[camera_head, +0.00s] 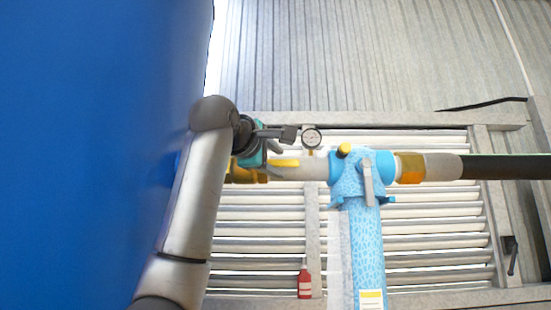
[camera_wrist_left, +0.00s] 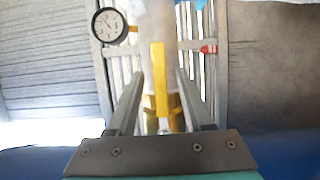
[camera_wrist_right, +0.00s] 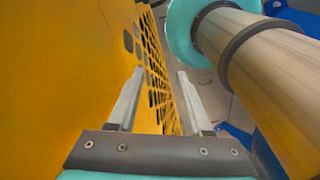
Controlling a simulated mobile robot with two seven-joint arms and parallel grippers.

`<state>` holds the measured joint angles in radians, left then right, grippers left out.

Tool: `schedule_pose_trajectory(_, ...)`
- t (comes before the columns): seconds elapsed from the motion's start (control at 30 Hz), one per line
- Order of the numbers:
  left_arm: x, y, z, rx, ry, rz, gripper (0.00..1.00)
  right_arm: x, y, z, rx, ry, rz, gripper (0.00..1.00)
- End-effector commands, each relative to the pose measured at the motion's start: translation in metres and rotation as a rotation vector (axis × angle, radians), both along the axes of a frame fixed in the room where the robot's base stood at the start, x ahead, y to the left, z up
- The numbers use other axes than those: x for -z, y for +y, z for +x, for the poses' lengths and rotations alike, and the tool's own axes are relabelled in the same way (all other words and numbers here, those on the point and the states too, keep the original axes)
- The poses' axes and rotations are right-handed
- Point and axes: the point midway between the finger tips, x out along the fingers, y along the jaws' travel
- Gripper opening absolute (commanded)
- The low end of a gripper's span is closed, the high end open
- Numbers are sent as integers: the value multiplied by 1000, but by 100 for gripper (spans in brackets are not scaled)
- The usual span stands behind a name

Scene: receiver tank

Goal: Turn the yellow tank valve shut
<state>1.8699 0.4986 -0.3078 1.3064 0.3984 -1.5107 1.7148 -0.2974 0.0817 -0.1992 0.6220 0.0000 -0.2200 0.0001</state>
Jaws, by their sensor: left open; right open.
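The yellow tank valve handle (camera_head: 284,163) is a flat lever lying along the pale pipe, beside the blue tank. My left gripper (camera_head: 283,140) is by the handle, with its fingers apart. In the left wrist view the yellow handle (camera_wrist_left: 160,80) stands between the two spread fingers, with a visible gap on each side. My right gripper (camera_wrist_right: 161,73) is open and empty in the right wrist view and is out of the head view.
The large blue tank (camera_head: 90,120) fills the left side. A pressure gauge (camera_head: 311,138) stands above the pipe, close to my left gripper. A yellow panel (camera_wrist_right: 60,80) is close to my right gripper.

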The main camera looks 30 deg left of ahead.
Motion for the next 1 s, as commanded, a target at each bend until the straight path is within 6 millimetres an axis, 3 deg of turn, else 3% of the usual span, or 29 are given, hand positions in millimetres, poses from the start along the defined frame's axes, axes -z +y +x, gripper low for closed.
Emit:
schedule_pose_trajectory(0.07,0,0,0,0,0,0,51,0,0,0,0,1,0,50)
schedule_pose_trajectory(0.53,0,0,0,0,0,0,0,0,1,-2,1,4,1,50)
schedule_pose_trajectory(1.0,0,0,0,0,0,0,0,0,2,-4,1,6,3,50)
